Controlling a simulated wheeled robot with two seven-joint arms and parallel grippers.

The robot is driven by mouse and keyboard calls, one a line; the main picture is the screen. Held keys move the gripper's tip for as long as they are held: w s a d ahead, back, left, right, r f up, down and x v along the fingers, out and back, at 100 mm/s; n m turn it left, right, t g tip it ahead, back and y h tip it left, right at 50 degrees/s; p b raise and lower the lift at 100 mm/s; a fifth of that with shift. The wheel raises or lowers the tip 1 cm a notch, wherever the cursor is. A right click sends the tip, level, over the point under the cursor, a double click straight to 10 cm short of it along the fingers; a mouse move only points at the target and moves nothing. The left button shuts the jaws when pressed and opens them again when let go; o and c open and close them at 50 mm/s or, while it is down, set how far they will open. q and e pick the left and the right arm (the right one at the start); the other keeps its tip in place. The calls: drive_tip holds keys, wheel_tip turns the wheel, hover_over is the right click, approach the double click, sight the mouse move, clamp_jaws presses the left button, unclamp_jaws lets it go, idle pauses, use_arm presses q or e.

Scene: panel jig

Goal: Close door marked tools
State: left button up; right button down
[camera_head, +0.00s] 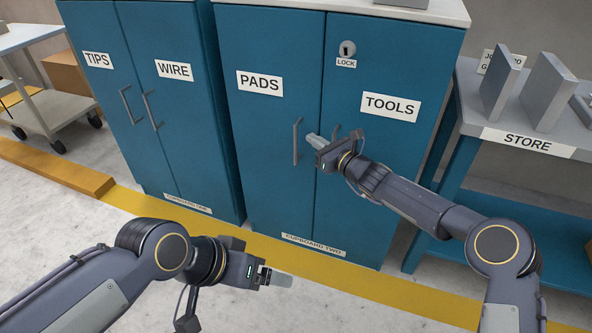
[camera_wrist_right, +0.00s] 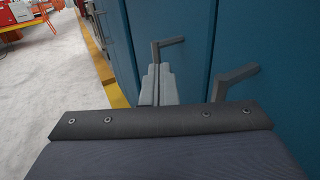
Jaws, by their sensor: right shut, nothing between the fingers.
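The blue door marked TOOLS (camera_head: 375,190) is the right door of cupboard two. It looks flush, or nearly so, with the PADS door (camera_head: 262,150) beside it. My right gripper (camera_head: 314,141) is shut and empty in front of the doors, near the seam between the handles. It hides part of the TOOLS handle, which shows in the right wrist view (camera_wrist_right: 233,80). The shut fingers (camera_wrist_right: 156,86) are in that view too, close to the other handle (camera_wrist_right: 165,43); I cannot tell whether they touch anything. My left gripper (camera_head: 277,279) is low, over the floor, apart from the cupboard.
Cupboard one (camera_head: 150,100), with TIPS and WIRE doors, stands to the left. A blue bench marked STORE (camera_head: 527,141) with grey panels is close on the right. A lock (camera_head: 347,49) sits high on the TOOLS door. The floor in front is clear, with a yellow stripe.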

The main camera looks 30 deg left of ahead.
drive_tip(key=s+b, duration=0.1)
drive_tip(key=s, duration=0.9)
drive_tip(key=s+d+r+n+g, duration=0.2)
drive_tip(key=s+d+r+n, duration=0.4)
drive_tip(key=d, duration=0.3)
drive_tip(key=s+d+r+n+g, duration=0.2)
drive_tip(key=s+d+r+n, duration=0.25)
drive_tip(key=d+n, duration=0.45)
drive_tip(key=s+d+f+n+t+h, duration=0.15)
drive_tip(key=s+d+f+h, duration=0.25)
drive_tip(key=s+d, duration=0.45)
drive_tip(key=s+d+f+n+h, duration=0.3)
drive_tip(key=s+d+h, duration=0.15)
drive_tip(key=d, duration=0.65)
drive_tip(key=s+d+f+n+t+h, duration=0.15)
drive_tip(key=s+d+f+h, duration=0.25)
drive_tip(key=s+d, duration=0.45)
wheel_tip(320, 180, up, 30)
drive_tip(key=w+d+p, duration=0.1)
drive_tip(key=p, duration=2.8)
drive_tip(key=shift+d+g, duration=0.3)
drive_tip(key=shift+g, duration=0.1)
